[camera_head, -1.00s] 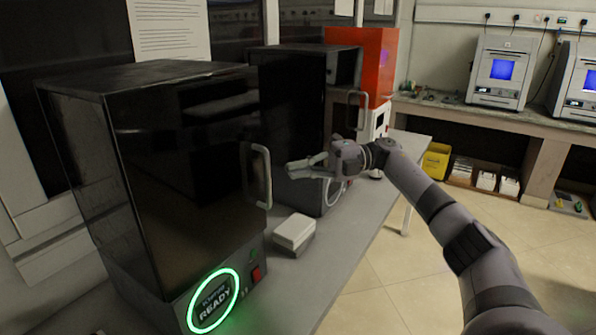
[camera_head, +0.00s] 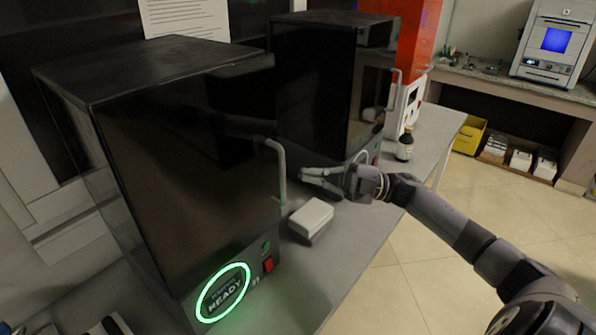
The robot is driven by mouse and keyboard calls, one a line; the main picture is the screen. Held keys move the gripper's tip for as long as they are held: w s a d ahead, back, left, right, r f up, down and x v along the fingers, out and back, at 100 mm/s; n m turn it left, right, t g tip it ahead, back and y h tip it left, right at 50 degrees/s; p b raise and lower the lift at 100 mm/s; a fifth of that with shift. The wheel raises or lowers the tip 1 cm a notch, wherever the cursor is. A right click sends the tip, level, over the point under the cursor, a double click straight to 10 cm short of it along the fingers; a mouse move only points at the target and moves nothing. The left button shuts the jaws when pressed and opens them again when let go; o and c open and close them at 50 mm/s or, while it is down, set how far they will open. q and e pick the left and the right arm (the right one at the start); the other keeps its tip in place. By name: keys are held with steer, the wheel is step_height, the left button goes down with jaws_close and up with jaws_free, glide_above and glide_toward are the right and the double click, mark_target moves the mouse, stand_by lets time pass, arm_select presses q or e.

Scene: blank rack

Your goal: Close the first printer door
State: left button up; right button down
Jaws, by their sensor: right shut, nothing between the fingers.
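The first printer (camera_head: 140,65) is the near black box on the left of the head view, with a glowing green READY ring (camera_head: 222,292) low on its front. Its dark glossy door (camera_head: 185,190) covers the front and has a pale vertical handle (camera_head: 281,170) at its right edge. I cannot tell whether the door sits fully flush. My right gripper (camera_head: 306,178) is shut and empty, just right of the handle and apart from it, its fingers pointing left. My left gripper is not in view.
A white box (camera_head: 311,217) lies on the grey bench below my right gripper. A second black printer (camera_head: 315,75), a dark bottle (camera_head: 405,145) and an orange-red machine (camera_head: 415,30) stand farther back. Open tiled floor (camera_head: 450,260) lies to the right.

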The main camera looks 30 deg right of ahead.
steer(key=s+m+t+h+p, duration=0.55)
steer(key=s+m, duration=0.35)
steer(key=m, duration=0.3)
steer(key=m+h+p, duration=0.3)
steer(key=m+h, duration=0.2)
steer(key=m, duration=0.2)
glide_toward(284, 184)
steer(key=shift+t+y, duration=0.25)
steer(key=p+x, duration=0.1)
steer(key=x, duration=0.4)
steer(key=shift+f, duration=0.15)
arm_select(q)
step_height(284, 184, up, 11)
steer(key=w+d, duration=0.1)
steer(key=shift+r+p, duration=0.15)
steer(key=shift+p, duration=0.2)
arm_select(e)
steer(key=shift+x, duration=1)
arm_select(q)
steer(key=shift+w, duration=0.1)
arm_select(e)
steer(key=shift+f, duration=0.15)
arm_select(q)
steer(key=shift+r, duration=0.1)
arm_select(e)
steer(key=shift+d, duration=0.1)
